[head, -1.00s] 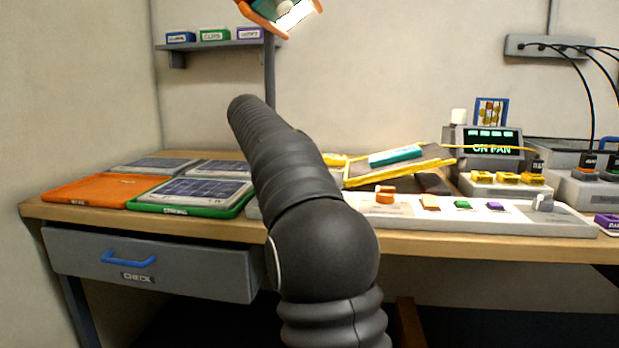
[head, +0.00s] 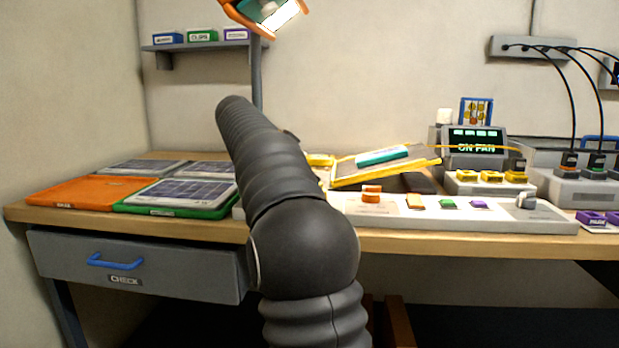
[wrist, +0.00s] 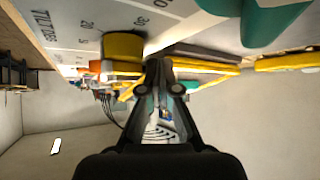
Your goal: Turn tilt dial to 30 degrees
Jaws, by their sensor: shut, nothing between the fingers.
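In the wrist view, a pale scale plate (wrist: 60,32) carries the words TILT DEG and printed numbers, including 20 and 30. A yellow block (wrist: 123,47) stands at these marks and looks like the tilt dial's knob; its pointer setting cannot be read. My gripper (wrist: 165,66) is shut and empty, its fingertips close beside the yellow block; contact cannot be told. In the head view my arm hides the gripper and the dial. A tilted panel with a yellow frame (head: 385,172) rests behind the white console (head: 470,215).
The console bears an orange knob (head: 371,192), coloured switches and a grey knob (head: 525,201). A display (head: 474,143) and cabled units stand at the right. A drawer (head: 125,265) is below.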

